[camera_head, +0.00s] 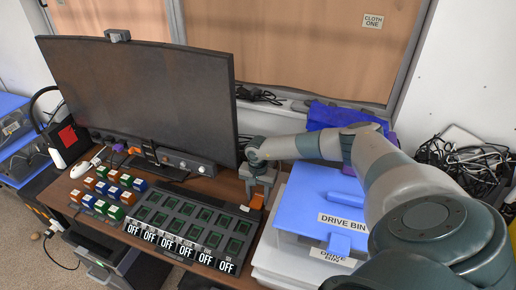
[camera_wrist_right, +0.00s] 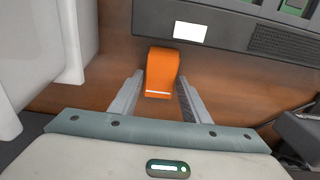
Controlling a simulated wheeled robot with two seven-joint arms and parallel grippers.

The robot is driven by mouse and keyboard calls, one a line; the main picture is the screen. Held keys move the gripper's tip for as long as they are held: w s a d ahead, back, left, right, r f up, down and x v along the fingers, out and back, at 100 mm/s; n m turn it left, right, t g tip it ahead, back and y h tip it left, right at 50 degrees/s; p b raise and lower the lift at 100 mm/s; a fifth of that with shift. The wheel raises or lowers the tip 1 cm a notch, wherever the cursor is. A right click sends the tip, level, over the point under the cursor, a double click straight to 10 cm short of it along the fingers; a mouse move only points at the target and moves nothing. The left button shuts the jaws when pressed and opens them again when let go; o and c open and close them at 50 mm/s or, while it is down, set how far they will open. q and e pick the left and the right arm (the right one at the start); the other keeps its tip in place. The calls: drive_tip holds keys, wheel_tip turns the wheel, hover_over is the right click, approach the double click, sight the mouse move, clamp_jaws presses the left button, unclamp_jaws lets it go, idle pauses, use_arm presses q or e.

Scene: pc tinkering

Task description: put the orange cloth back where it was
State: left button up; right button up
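The orange cloth (camera_head: 257,202) lies on the brown desk between the switch panel and the drive bin. It also shows in the right wrist view (camera_wrist_right: 162,70) as a folded strip with a white line near its near end. My right gripper (camera_head: 260,186) points down just above it. In the wrist view its two fingers (camera_wrist_right: 158,88) stand apart on either side of the cloth's near end, with gaps visible, so it is open. My left gripper is not in view.
The drive bin (camera_head: 325,196) with a blue lid stands right of my gripper. The switch panel (camera_head: 190,222) with several "OFF" labels is to the left, with coloured blocks (camera_head: 107,190) beyond it. A large monitor (camera_head: 140,95) stands behind. Tangled cables (camera_head: 465,160) lie at the right.

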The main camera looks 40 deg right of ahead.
drive_tip(key=shift+s+a+f, duration=0.2)
drive_tip(key=shift+s+f, duration=0.2)
drive_tip(key=shift+f, duration=0.15)
drive_tip(key=shift+o, duration=0.4)
drive_tip(key=o, duration=0.5)
drive_tip(key=shift+r, duration=0.1)
drive_tip(key=shift+w+d+r+p, duration=0.15)
drive_tip(key=shift+r+p, duration=0.5)
drive_tip(key=shift+r, duration=0.15)
drive_tip(key=shift+w+r+p, duration=0.1)
drive_tip(key=shift+r+p, duration=1.65)
drive_tip(key=shift+r, duration=1.6)
drive_tip(key=shift+w, duration=0.1)
